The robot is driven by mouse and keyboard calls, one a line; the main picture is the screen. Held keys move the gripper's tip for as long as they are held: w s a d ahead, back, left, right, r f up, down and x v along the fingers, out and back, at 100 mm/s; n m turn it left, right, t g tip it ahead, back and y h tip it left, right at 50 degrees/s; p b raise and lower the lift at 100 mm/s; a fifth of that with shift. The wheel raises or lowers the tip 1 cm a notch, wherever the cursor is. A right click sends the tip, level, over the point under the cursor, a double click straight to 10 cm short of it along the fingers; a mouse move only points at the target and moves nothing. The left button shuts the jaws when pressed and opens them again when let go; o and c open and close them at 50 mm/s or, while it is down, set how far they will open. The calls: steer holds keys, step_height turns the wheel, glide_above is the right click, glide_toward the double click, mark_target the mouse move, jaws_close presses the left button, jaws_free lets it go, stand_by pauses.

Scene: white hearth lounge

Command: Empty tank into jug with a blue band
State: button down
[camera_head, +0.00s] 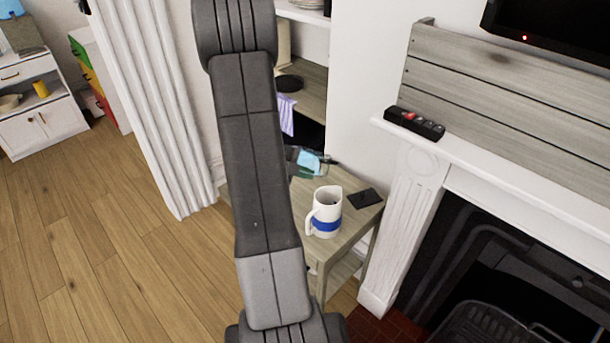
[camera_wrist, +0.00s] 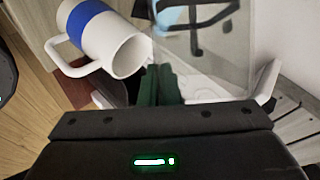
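The white jug with a blue band (camera_head: 326,212) stands upright on a small wooden side table (camera_head: 352,228), its handle to the left. In the wrist view the jug (camera_wrist: 102,40) shows at upper left, its open mouth facing the middle. The clear tank (camera_wrist: 222,62) fills the upper middle of the wrist view, close beside the jug's mouth. In the head view the tank, with light blue inside (camera_head: 309,162), is partly hidden behind my arm. My gripper (camera_wrist: 158,86) appears shut on the tank, above the table's back part; its contact is partly hidden.
A flat black object (camera_head: 366,198) lies on the table, right of the jug. Shelves (camera_head: 300,85) are behind, and a white fireplace (camera_head: 405,195) stands close on the right. A white curtain (camera_head: 155,105) hangs at left. Open wooden floor (camera_head: 85,235) lies at lower left.

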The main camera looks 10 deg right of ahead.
steer(key=shift+s+r+m+t+b, duration=0.2)
steer(key=shift+m+t+b, duration=0.35)
steer(key=shift+b, duration=1.65)
steer(key=shift+s+r+t+b, duration=0.1)
steer(key=shift+s+t+b, duration=0.1)
steer(key=shift+t+b, duration=0.4)
steer(key=shift+s+m+b, duration=0.1)
steer(key=shift+m+b, duration=0.25)
steer(key=shift+b, duration=0.3)
